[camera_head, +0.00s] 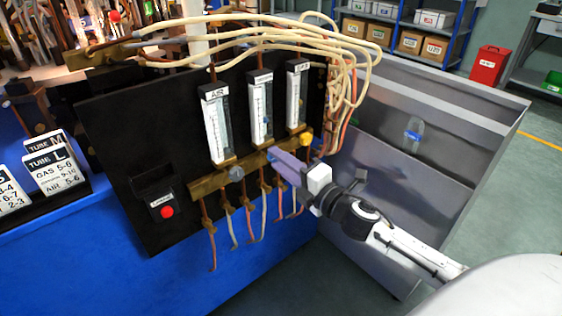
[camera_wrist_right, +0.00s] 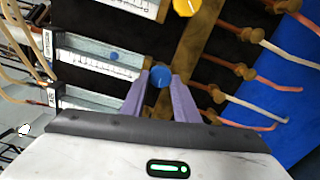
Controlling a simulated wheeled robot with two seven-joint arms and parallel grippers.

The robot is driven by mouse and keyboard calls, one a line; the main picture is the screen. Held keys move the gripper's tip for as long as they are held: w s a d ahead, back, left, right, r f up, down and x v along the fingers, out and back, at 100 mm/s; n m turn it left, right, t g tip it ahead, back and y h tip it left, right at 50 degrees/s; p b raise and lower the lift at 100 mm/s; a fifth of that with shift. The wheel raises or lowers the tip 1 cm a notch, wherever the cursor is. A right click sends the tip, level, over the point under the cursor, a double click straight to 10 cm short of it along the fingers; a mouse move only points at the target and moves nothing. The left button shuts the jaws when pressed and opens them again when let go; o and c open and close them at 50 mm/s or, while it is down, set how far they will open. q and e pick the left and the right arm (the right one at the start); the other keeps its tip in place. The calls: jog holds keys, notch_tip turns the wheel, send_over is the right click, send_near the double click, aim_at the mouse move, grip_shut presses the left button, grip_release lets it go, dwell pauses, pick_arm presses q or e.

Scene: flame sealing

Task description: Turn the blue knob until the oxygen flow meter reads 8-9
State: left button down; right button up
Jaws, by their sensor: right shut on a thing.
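The blue knob (camera_wrist_right: 160,77) sits between the two lilac fingers of my right gripper (camera_wrist_right: 159,90) in the right wrist view. The fingers are shut on it. In the head view my right gripper (camera_head: 272,155) reaches the brass bar from the right and covers the knob. The middle flow meter (camera_head: 260,108), above that knob, is a clear upright tube with a white scale. In the right wrist view this meter (camera_wrist_right: 95,60) shows a blue float partway along the scale; the figures are too small to read. My left gripper is not in view.
The meter marked AIR (camera_head: 216,125) stands left, another meter (camera_head: 297,95) right. A grey knob (camera_head: 236,173) and a yellow knob (camera_head: 306,139) flank the gripper on the brass bar (camera_head: 205,186). Thin pipes hang below. A red button (camera_head: 167,211) is at lower left.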

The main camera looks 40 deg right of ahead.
jog(key=o, duration=1.1)
jog(key=shift+c, duration=0.2)
jog(key=shift+s, duration=0.1)
jog(key=s, duration=1)
jog(key=shift+d, duration=0.35)
